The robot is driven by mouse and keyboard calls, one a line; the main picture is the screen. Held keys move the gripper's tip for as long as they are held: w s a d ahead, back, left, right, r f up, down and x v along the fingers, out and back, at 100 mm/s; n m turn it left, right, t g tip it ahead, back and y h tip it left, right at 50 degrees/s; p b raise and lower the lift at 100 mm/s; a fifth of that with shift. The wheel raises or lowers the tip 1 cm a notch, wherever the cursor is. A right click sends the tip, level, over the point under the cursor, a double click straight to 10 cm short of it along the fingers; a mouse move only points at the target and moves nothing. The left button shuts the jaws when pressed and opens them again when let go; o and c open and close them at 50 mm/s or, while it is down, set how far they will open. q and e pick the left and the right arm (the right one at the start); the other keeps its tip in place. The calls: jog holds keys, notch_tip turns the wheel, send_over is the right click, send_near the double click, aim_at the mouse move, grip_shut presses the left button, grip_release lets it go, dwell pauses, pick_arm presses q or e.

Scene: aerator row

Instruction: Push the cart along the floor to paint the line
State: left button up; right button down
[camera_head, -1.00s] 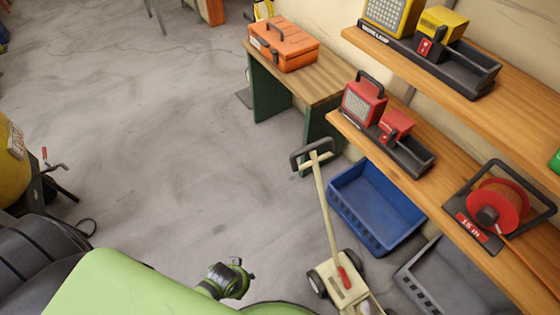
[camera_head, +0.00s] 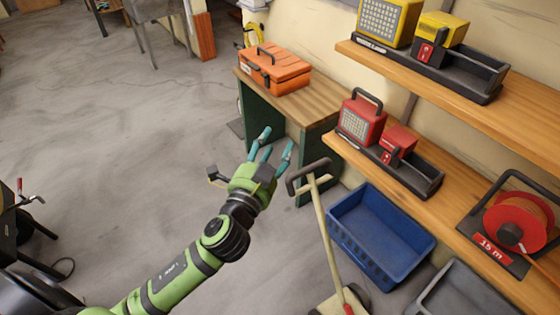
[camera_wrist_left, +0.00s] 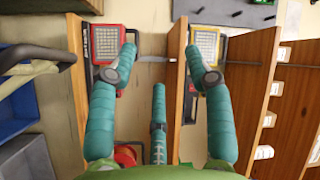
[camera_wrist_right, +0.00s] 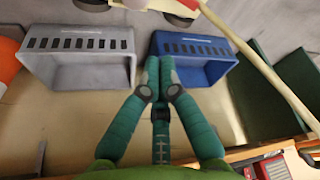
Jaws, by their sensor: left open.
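The cream line-painting cart (camera_head: 340,300) stands on the floor at the bottom of the head view, its base partly cut off. Its long pole (camera_head: 325,232) rises to a dark loop handle (camera_head: 306,176). My left gripper (camera_head: 272,143) is open and empty, just left of the handle and apart from it. The handle (camera_wrist_left: 38,55) also shows at the left of the left wrist view. My right gripper (camera_wrist_right: 157,62) is shut and empty in the right wrist view, below the cart pole (camera_wrist_right: 255,62). It is outside the head view. No painted line is visible.
A wooden-topped bench (camera_head: 305,97) with an orange toolbox (camera_head: 275,70) stands behind the handle. A blue crate (camera_head: 378,235) and a grey crate (camera_head: 465,292) lie right of the cart, under wooden shelves (camera_head: 460,190). Open grey floor (camera_head: 90,130) extends to the left.

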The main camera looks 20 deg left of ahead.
pick_arm(q)
jog(key=w+d+r+m+t+h, duration=0.1)
jog(key=d+r+m+h, duration=0.65)
jog(key=m+h, duration=0.35)
jog(key=m+g+y, duration=0.5)
jog(key=m+g, duration=0.7)
jog(key=m, duration=0.9)
send_near(306, 169)
pick_arm(e)
jog(key=s+f, duration=0.2)
jog(key=f, duration=0.7)
jog(key=s+f, duration=0.2)
jog(key=f, duration=0.6)
pick_arm(q)
jog(key=b+x, duration=0.3)
jog(key=shift+w+d+f, duration=0.1)
jog(key=shift+w+f, duration=0.05)
jog(key=shift+w, duration=0.15)
jog(key=b+x, duration=0.5)
jog(key=x, duration=0.1)
jog(key=shift+s+f, duration=0.1)
jog(key=shift+f, duration=0.05)
jog(key=shift+w+d+f+b, duration=0.25)
jog(key=shift+b, duration=0.05)
pick_arm(e)
notch_tip(306, 169, up, 14)
jog(key=w, duration=0.2)
jog(key=shift+g, duration=0.3)
